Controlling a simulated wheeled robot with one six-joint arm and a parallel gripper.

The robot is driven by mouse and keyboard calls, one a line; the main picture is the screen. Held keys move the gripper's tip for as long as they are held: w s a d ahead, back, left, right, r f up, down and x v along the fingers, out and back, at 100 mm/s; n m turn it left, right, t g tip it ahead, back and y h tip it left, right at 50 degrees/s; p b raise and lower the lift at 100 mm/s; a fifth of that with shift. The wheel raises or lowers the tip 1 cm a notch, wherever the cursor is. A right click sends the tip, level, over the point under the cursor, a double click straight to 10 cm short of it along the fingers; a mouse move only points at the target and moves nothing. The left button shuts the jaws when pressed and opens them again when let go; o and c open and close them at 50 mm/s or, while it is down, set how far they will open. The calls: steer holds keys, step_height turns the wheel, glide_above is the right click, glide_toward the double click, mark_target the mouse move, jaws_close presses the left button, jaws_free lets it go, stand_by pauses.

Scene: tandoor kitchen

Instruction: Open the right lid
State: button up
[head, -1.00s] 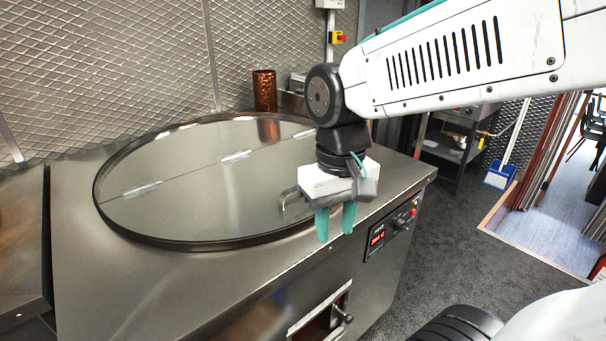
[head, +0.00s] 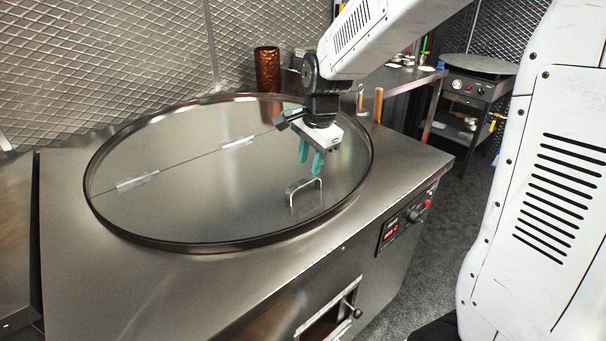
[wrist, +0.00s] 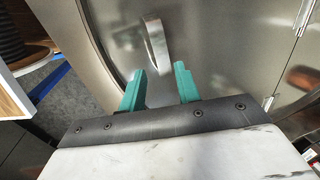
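The round steel lid (head: 225,199) lies flat and closed in the tandoor's top. A hinged seam crosses it, and the near right half carries a bent metal handle (head: 304,188). My gripper (head: 311,162) hangs above the lid, just behind the handle in the head view, fingers pointing down. In the wrist view the teal fingertips (wrist: 159,80) are apart with nothing between them, and the handle (wrist: 154,45) stands ahead of them. The fingers are apart from the handle.
A copper cup (head: 267,69) stands behind the lid. The control panel (head: 405,219) is on the tandoor's right front. A side table with wooden-handled tools (head: 378,104) is beyond the right edge.

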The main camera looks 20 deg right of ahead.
mark_target(306, 181)
steer(key=f, duration=0.5)
steer(key=shift+w+a, duration=0.25)
steer(key=shift+w, duration=0.15)
